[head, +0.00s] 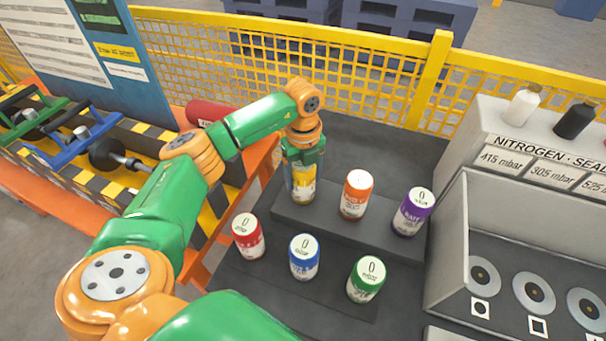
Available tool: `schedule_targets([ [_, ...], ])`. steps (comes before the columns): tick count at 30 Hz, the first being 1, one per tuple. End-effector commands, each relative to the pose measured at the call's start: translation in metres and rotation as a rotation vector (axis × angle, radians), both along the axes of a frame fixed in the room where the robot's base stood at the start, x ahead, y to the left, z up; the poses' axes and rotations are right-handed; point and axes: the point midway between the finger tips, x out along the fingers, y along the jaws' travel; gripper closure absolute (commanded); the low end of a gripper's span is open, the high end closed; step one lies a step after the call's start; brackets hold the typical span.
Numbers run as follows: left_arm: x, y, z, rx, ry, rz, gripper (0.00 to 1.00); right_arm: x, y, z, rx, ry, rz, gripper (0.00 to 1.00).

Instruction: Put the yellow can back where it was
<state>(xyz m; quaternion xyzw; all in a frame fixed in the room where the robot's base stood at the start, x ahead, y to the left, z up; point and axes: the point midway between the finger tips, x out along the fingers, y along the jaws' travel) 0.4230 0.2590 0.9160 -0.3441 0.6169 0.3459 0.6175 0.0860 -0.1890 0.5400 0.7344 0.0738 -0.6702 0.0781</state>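The yellow can (302,193) stands upright at the left end of the raised back step (325,224), left of the orange can. My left gripper (302,172) reaches down over it from above, with its fingers around the can's upper part. The can's top is hidden by the gripper. Whether the fingers press on the can or are slightly apart from it is too small to tell. My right gripper is not in view.
An orange can (356,195) and a purple can (414,211) share the back step. Red (248,236), blue (304,257) and green (366,279) cans stand on the lower front step. A grey bin (450,240) is at right; a yellow mesh fence (370,85) runs behind.

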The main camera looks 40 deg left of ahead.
Motion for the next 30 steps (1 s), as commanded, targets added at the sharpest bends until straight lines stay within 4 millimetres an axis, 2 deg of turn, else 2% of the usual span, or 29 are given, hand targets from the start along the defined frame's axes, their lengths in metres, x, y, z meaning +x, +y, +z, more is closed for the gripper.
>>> schedule_targets([
  [1, 0.000, 0.000, 0.000, 0.000, 0.000, 0.000, 0.15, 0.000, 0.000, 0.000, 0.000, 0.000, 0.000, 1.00],
  [3, 0.000, 0.000, 0.000, 0.000, 0.000, 0.000, 0.01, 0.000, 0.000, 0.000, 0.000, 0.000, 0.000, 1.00],
  [11, 0.000, 0.000, 0.001, -0.001, 0.001, 0.000, 0.01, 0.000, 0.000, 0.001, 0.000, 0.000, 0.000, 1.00],
  [14, 0.000, 0.000, 0.007, -0.001, -0.001, 0.000, 0.01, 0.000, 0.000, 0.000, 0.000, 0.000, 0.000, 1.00],
  [17, 0.001, 0.000, 0.026, 0.000, -0.004, -0.001, 0.01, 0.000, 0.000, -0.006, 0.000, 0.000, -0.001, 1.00],
  [23, 0.001, -0.001, 0.078, -0.002, -0.005, -0.001, 0.01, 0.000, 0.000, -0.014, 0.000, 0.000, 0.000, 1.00],
  [27, 0.001, 0.000, 0.112, 0.001, -0.003, 0.000, 0.01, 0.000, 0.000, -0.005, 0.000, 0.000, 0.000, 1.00],
  [30, 0.000, 0.000, 0.122, 0.001, -0.001, 0.000, 0.01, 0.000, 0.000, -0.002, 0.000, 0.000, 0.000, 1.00],
])
